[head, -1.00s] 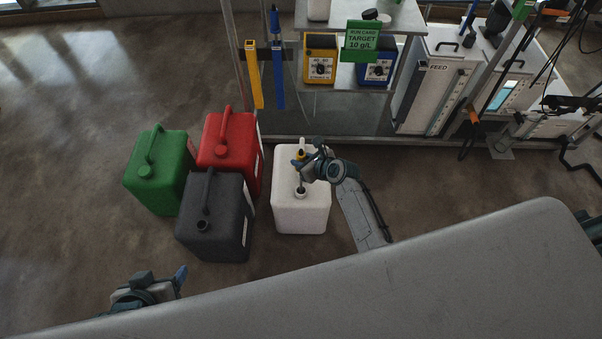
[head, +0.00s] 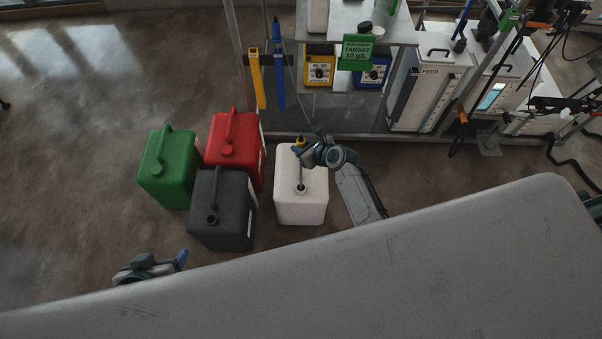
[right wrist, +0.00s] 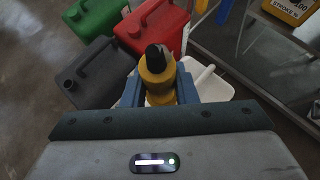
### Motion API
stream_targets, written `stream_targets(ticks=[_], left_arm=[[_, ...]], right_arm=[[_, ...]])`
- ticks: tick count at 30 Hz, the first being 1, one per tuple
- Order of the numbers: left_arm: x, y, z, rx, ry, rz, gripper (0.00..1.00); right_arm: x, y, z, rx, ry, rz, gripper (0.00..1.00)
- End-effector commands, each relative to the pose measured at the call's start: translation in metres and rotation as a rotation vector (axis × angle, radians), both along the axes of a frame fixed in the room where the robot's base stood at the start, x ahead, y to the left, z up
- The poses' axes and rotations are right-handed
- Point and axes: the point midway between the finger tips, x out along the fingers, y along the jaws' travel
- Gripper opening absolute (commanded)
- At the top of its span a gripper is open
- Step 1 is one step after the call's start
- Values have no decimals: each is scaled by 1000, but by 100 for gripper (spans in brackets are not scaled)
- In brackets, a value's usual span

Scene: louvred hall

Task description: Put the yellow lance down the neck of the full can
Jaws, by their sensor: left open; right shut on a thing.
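My right gripper (head: 300,151) is shut on the yellow lance (head: 300,142), which has a yellow head with a black top. The head also shows between the blue fingers in the right wrist view (right wrist: 157,75). The lance's thin grey tube runs down the picture toward the open dark neck of the white can (head: 314,205). Whether its tip is inside the neck or just above it, I cannot tell. The white can stands upright on the floor, partly hidden by my gripper. My left gripper (head: 183,259) is open and empty at the lower left.
Green (head: 164,180), red (head: 232,150) and dark grey (head: 228,222) cans stand close together left of the white can. Behind is a metal rack with a yellow holder (head: 256,80), a blue holder (head: 280,82) and pumps. Floor at the left is clear.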

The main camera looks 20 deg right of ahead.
Motion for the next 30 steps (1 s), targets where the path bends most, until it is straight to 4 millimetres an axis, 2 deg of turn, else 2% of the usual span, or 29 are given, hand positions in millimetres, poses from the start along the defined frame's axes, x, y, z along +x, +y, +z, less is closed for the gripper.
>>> stream_targets(ticks=[1, 30], left_arm=[[0, 0, 13, 0, 0, 0, 67], [0, 0, 129, 0, 0, 0, 67]], right_arm=[[0, 0, 12, 0, -1, 0, 0], [0, 0, 116, 0, -1, 1, 0]])
